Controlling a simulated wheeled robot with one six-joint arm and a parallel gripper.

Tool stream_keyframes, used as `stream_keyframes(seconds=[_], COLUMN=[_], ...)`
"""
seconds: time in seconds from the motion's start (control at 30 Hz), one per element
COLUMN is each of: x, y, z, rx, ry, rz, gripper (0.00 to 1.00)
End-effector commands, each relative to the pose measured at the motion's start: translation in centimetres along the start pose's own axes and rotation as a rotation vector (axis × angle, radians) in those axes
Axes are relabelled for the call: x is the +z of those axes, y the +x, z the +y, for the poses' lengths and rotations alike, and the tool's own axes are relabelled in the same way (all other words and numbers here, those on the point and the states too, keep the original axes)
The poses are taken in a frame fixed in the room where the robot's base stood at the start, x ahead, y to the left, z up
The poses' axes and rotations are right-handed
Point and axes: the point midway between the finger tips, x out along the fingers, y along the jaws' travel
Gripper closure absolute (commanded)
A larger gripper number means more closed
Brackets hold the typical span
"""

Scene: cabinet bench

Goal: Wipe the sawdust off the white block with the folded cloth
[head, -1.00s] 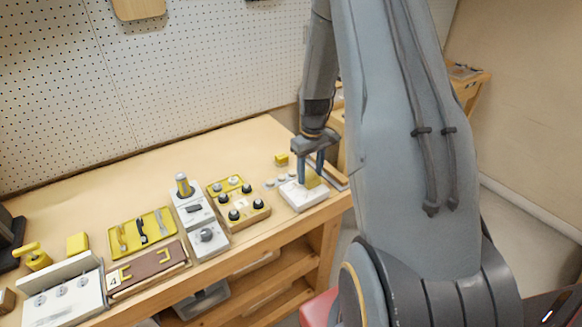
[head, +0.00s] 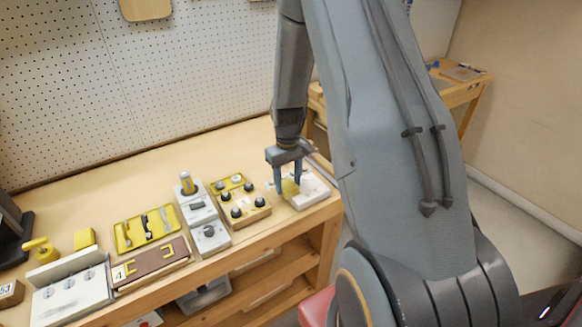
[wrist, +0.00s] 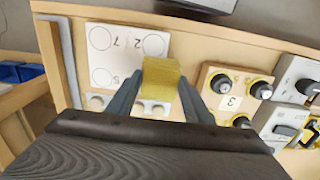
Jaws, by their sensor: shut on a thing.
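The white block (head: 313,188) lies at the right end of the bench, near its front edge. In the wrist view its top (wrist: 111,68) shows printed circles and upside-down digits. I cannot make out sawdust on it. The yellow folded cloth (head: 290,188) is between the fingers of my gripper (head: 289,192), over the left end of the block. The cloth also shows in the wrist view (wrist: 160,78), with a finger on each side. My gripper is shut on it. The cloth looks at or just above the block's top; exact contact is hidden.
A wooden board with black knobs (head: 245,203) stands just left of the block. Further left are a grey-white switch unit (head: 207,232), a yellow tool tray (head: 146,230) and a brown panel (head: 150,266). Bare bench top lies behind them, below the pegboard (head: 180,90).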

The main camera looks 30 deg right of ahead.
Motion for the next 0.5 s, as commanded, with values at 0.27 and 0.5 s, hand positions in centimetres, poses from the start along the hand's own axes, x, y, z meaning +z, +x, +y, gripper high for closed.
stream_keyframes(seconds=[0.27,0.5], x=[0.1,0.1], y=[-3.2,-5.3], z=[-0.4,-0.5], rx=[0.0,0.0], ry=[0.0,-0.002], rz=[0.0,-0.001], gripper=[0.75,0.75])
